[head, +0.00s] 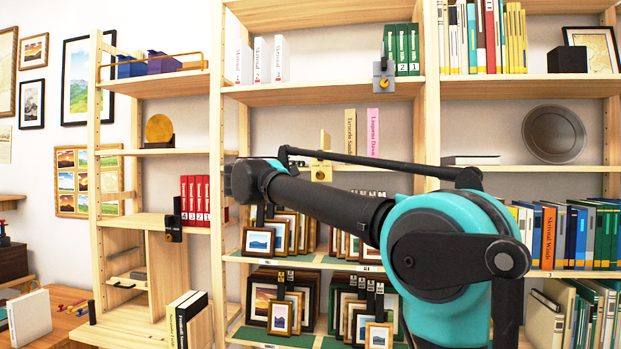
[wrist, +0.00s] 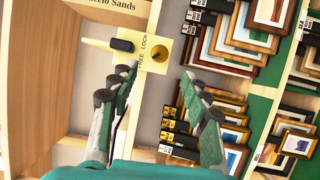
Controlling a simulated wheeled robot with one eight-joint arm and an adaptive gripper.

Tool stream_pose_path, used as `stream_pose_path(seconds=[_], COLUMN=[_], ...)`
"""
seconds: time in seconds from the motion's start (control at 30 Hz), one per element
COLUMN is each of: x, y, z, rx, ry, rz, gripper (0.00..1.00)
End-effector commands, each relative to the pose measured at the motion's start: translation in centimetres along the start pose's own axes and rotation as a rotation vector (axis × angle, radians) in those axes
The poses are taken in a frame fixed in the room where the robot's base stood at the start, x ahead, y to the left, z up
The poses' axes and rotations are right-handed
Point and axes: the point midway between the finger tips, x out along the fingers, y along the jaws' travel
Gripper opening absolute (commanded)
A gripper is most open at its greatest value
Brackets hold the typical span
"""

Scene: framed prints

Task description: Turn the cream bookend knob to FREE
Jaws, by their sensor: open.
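The cream bookend (head: 321,166) stands on the middle shelf, left of two upright books in the head view. In the wrist view its cream plate (wrist: 150,66) lies at top centre, marked FREE and LOCK, with the view turned sideways. A round brass knob (wrist: 159,53) with a dark centre sits on the plate; I cannot tell which mark it points to. A black block (wrist: 122,45) sits beside the plate. My gripper (wrist: 168,85) is open and empty, its fingers below the knob in the picture and apart from it. It also shows in the head view (head: 240,182).
Framed prints (head: 285,230) crowd the shelves below the bookend; more (wrist: 245,50) lie right of the fingers in the wrist view. A tan book (head: 349,134) and a pink book (head: 372,132) stand beside the bookend. A wooden upright (head: 230,120) is close to my gripper.

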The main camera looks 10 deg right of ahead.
Motion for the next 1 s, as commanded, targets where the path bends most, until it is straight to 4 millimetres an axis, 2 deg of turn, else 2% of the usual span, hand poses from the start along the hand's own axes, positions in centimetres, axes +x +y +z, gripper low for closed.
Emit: stream_pose_path(seconds=[0.1, 0.23, 0.77, 0.87, 0.97, 1.0], x=[-1.7, -2.6, -2.8, -2.2, -1.1, -0.5], y=[0.0, 0.0, -0.2, -1.9, -5.8, -8.0], z=[-0.1, 0.0, 0.1, 1.0, 2.9, 4.0], rx=[0.0, 0.0, 0.001, 0.01, 0.033, 0.048], ry=[0.002, 0.001, -0.002, -0.015, -0.041, -0.056], rz=[0.0, 0.0, -0.004, -0.037, -0.114, -0.157], gripper=[0.47, 0.47, 0.47, 0.47, 0.47, 0.47])
